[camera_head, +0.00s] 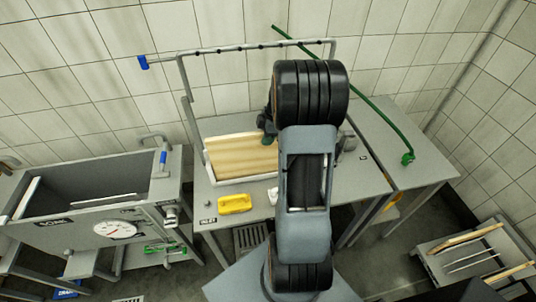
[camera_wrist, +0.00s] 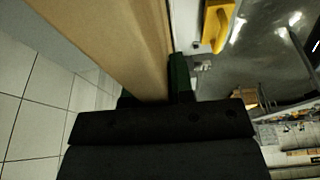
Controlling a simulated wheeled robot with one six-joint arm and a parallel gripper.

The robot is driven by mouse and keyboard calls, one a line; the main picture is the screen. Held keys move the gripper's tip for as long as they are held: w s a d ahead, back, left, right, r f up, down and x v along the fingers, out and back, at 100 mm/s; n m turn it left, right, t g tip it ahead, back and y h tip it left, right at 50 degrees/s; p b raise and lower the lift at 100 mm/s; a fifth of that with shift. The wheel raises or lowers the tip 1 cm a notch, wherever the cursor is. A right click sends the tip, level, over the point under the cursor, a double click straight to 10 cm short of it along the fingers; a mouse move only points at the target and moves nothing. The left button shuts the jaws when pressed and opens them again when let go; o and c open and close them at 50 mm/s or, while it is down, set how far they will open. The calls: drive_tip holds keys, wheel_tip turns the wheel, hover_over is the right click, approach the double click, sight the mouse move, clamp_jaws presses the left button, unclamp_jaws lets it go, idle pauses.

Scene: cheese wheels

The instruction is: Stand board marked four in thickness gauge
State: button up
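A pale wooden board (camera_head: 240,157) stands on its long edge, leaning back a little, in a low white-edged holder (camera_head: 246,180) on the middle table. No number can be read on it. My gripper (camera_head: 268,122) is at the board's upper right corner, partly hidden by my arm. In the wrist view the board (camera_wrist: 112,35) runs down between the fingers, and a green fingertip (camera_wrist: 180,78) lies against its right side. The other finger is mostly hidden behind the board. My gripper looks shut on the board. I cannot tell which thing is the thickness gauge.
A yellow block (camera_head: 235,204) lies in front of the holder. A grey pipe frame (camera_head: 258,47) rises behind it. A steel vat with a dial (camera_head: 113,229) stands left. A green hose (camera_head: 375,110) crosses the right table. A rack with boards (camera_head: 470,240) stands lower right.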

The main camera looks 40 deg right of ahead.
clamp_jaws()
drive_tip(key=shift+r, duration=0.1)
idle(0.8)
